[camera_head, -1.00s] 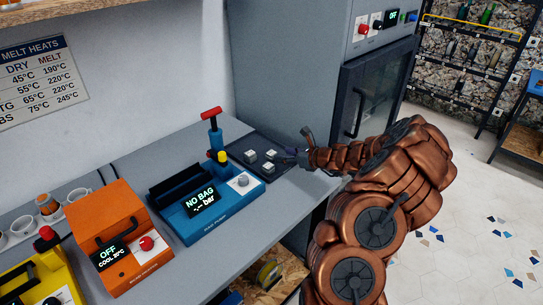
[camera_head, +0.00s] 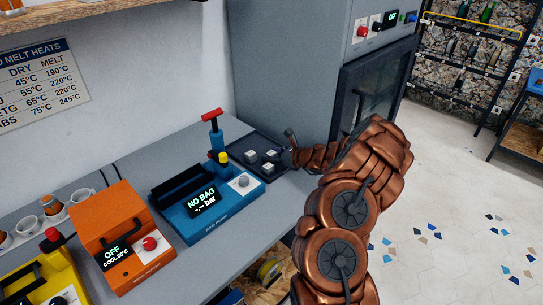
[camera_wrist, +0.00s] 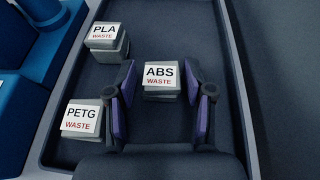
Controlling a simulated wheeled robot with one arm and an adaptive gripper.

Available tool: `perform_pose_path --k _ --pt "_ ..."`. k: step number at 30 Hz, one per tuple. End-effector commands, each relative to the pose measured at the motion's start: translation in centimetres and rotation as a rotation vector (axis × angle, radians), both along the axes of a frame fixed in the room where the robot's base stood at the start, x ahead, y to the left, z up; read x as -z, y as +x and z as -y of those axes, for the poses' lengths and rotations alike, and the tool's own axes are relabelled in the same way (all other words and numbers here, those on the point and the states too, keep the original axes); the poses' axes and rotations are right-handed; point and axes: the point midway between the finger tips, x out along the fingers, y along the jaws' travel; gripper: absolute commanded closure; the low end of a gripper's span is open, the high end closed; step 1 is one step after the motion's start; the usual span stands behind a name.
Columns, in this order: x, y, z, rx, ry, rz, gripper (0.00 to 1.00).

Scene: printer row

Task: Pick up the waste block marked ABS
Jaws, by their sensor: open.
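The ABS waste block (camera_wrist: 161,77) is a pale block with a white label on top. In the wrist view it stands on the dark tray (camera_wrist: 175,25), in line with the gap between the fingers of my gripper (camera_wrist: 161,100). My gripper is open, with one purple-padded finger on each side of the block and no clear contact. The PLA waste block (camera_wrist: 106,38) is further back to the left, and the PETG waste block (camera_wrist: 82,120) is just left of the left finger. In the head view the tray (camera_head: 243,149) is partly hidden by my arm, and its block labels are too small to read.
The blue vacuum sealer (camera_head: 205,212) with a red-handled pump (camera_head: 212,128) stands left of the tray. An orange box (camera_head: 125,225) is further left. A tall grey cabinet (camera_head: 280,70) rises behind. The tray's raised right rim (camera_wrist: 236,90) runs beside my right finger.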

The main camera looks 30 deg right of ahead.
Motion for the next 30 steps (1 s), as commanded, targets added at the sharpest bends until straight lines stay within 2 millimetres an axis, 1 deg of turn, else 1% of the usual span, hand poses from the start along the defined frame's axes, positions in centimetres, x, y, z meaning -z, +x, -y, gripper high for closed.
perform_pose_path --k 2,12,19,23,26,30 --pt "0.0 0.0 0.0 0.000 0.000 0.000 0.47" --pt "0.0 0.0 0.0 0.000 -0.001 0.000 0.82" --pt "0.0 0.0 0.0 0.000 -0.001 0.000 0.82" --pt "-0.4 0.0 0.1 0.000 -0.003 0.002 0.82" --pt "-1.0 0.0 0.1 0.000 -0.003 0.002 0.82" --pt "-2.4 0.0 0.1 0.001 -0.003 0.002 0.82"
